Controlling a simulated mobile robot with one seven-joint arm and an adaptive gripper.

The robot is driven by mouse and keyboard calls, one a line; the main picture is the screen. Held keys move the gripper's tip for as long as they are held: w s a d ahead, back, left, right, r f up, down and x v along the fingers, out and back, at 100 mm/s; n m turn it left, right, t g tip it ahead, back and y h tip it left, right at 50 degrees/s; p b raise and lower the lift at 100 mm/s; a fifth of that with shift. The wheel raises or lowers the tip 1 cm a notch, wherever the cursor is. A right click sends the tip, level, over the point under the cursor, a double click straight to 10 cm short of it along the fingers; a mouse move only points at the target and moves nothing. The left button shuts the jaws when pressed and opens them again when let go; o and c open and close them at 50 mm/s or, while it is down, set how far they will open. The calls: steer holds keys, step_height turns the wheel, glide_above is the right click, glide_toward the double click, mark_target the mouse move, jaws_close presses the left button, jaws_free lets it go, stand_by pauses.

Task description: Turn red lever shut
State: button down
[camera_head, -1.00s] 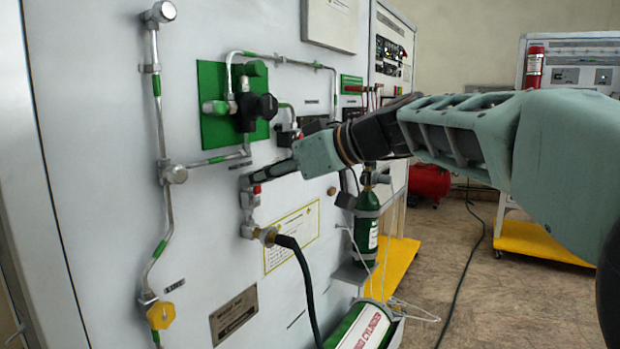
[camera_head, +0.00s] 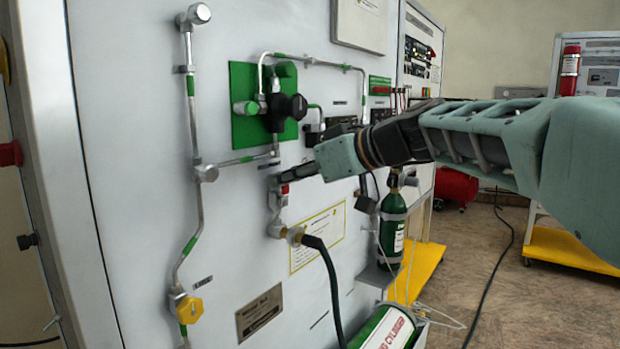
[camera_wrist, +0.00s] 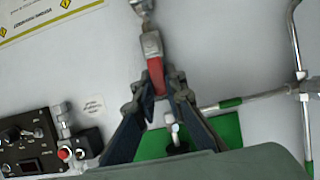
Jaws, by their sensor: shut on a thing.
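The red lever (camera_head: 285,189) is on the valve of a metal pipe on the grey-white panel, below the green plate. It also shows in the wrist view (camera_wrist: 156,75), between the two dark fingers. My gripper (camera_head: 288,178) is at the lever from the right, its fingers closed around it. In the wrist view my gripper (camera_wrist: 158,88) has one finger on each side of the red lever, which lies in line with the fingers. The fingers hide part of the lever in the head view.
A black knob on a green plate (camera_head: 246,78) sits just above my gripper. A black hose (camera_head: 327,263) runs down from the fitting below the lever. A yellow knob (camera_head: 190,310) is lower left. A green cylinder (camera_head: 391,236) stands below my arm. Open floor lies right.

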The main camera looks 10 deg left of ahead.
steer(key=shift+w, duration=0.1)
steer(key=shift+w+d+f+m+g+y+p, duration=0.3)
steer(key=shift+w+f+m+g+y+p, duration=0.5)
steer(key=shift+m, duration=1.45)
steer(key=shift+w+d+f+m+g+y+p, duration=0.35)
steer(key=shift+w+f+m+g+y+p, duration=0.4)
steer(key=shift+m, duration=1.45)
steer(key=shift+w+d+f+m+g+y+p, duration=0.45)
steer(key=shift+f+m+g+y, duration=0.6)
steer(key=shift+m, duration=1.2)
steer(key=shift+a+r, duration=0.2)
steer(key=c, duration=2)
jaws_free()
steer(key=shift+o, duration=0.2)
steer(key=shift+d, duration=0.1)
